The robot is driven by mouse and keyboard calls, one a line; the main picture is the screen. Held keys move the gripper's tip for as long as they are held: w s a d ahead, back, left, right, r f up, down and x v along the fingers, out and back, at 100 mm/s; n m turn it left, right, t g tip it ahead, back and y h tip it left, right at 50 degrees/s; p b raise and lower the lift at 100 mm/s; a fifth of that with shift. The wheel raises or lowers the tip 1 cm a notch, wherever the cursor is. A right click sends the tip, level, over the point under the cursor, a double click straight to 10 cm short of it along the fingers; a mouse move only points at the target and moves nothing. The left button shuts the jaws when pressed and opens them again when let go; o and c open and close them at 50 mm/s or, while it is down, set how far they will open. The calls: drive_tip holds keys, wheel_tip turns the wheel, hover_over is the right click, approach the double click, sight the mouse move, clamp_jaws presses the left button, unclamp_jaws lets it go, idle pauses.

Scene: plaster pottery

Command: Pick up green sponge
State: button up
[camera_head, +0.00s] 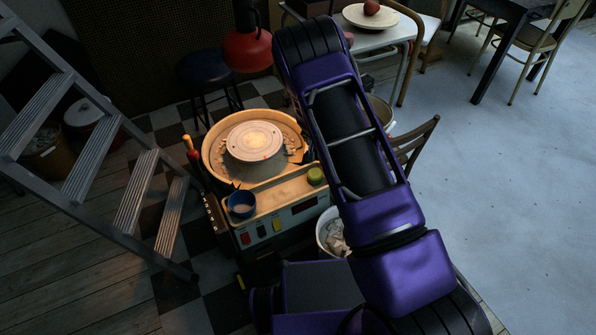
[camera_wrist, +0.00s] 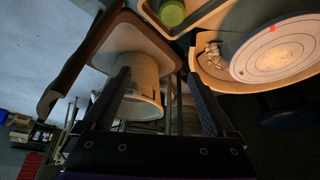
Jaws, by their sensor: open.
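The green sponge (camera_head: 316,176) is a small round piece on the right end of the pottery wheel's front ledge (camera_head: 283,195). In the wrist view the sponge (camera_wrist: 172,13) shows at the top edge, beyond the fingertips and apart from them. My gripper (camera_wrist: 158,75) is open, with nothing held between its two dark fingers. In the head view my gripper is hidden behind my purple arm.
The wheel's round plate (camera_head: 255,141) sits in a wide basin left of the sponge. A blue bowl (camera_head: 241,204) stands at the ledge's left end. A white bucket (camera_head: 331,232) and a wooden chair (camera_head: 416,143) stand close by. A stepladder (camera_head: 82,165) is at left.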

approach(315, 173)
drive_tip(key=shift+n+g+y, duration=0.3)
drive_tip(key=shift+g+y, duration=0.1)
drive_tip(key=b+x, duration=0.1)
drive_tip(key=x, duration=0.1)
drive_tip(key=b+x, duration=0.1)
drive_tip(key=x, duration=0.1)
drive_tip(key=shift+w+d+f, duration=0.2)
drive_tip(key=shift+d, duration=0.1)
drive_tip(key=shift+b+x, duration=1)
drive_tip(key=shift+x, duration=1.95)
drive_tip(key=shift+r, duration=0.1)
drive_tip(key=c, duration=1.1)
drive_tip(key=shift+w, duration=0.1)
wheel_tip(315, 173, up, 10)
drive_tip(key=shift+p, duration=1.1)
drive_tip(key=o, duration=0.7)
drive_tip(key=c, duration=0.6)
